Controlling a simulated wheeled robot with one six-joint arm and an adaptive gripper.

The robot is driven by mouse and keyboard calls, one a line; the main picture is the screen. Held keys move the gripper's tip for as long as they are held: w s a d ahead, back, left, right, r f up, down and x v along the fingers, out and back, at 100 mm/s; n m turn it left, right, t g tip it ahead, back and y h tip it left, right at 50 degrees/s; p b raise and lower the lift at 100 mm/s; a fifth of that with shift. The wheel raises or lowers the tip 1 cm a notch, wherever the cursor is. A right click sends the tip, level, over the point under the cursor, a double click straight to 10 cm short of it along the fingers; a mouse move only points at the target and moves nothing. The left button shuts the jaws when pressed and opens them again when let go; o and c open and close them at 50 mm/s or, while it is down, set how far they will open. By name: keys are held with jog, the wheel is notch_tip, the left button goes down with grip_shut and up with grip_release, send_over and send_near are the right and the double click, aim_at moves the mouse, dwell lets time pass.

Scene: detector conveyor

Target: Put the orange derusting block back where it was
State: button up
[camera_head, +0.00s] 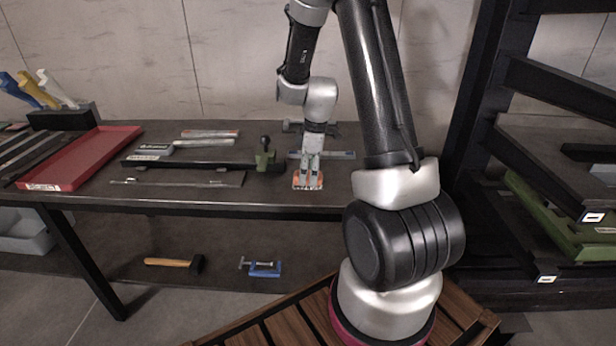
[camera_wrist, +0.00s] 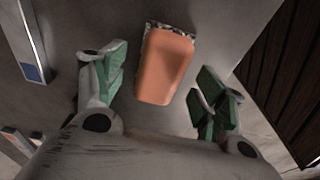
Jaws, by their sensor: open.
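The orange derusting block (camera_wrist: 164,66) lies on the dark table top in the wrist view, with a grey, ragged edge showing along its far end. In the head view the block (camera_head: 308,181) is near the table's front edge, below my gripper (camera_head: 309,172). In the wrist view my gripper (camera_wrist: 158,92) is open, with one green-padded finger on each side of the block and visible gaps between. The block's near end is close to the palm in the picture. I cannot tell how far the fingertips are above the table.
A red tray (camera_head: 82,158) lies on the left of the table (camera_head: 215,199). A hammer (camera_head: 172,263) and a blue vise (camera_head: 262,268) are on the lower shelf. A black rack (camera_head: 560,130) stands at right.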

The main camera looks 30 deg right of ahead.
jog(key=s+a+r+m+t, duration=0.1)
jog(key=s+r+m, duration=0.15)
jog(key=r, duration=0.65)
jog(key=s+a+r+m, duration=0.1)
jog(key=s+r, duration=0.3)
jog(key=r, duration=0.6)
jog(key=s+a+r+m, duration=0.1)
jog(key=s+r+m, duration=0.1)
jog(key=s, duration=0.3)
jog(key=s+a+r+m+t, duration=0.1)
jog(key=s+r+m, duration=0.1)
jog(key=s, duration=0.4)
jog(key=s+a+r+m+t+h, duration=0.1)
jog(key=s+r+m, duration=0.1)
jog(key=s, duration=0.4)
jog(key=shift+a+m, duration=0.15)
jog(key=shift+m, duration=0.7)
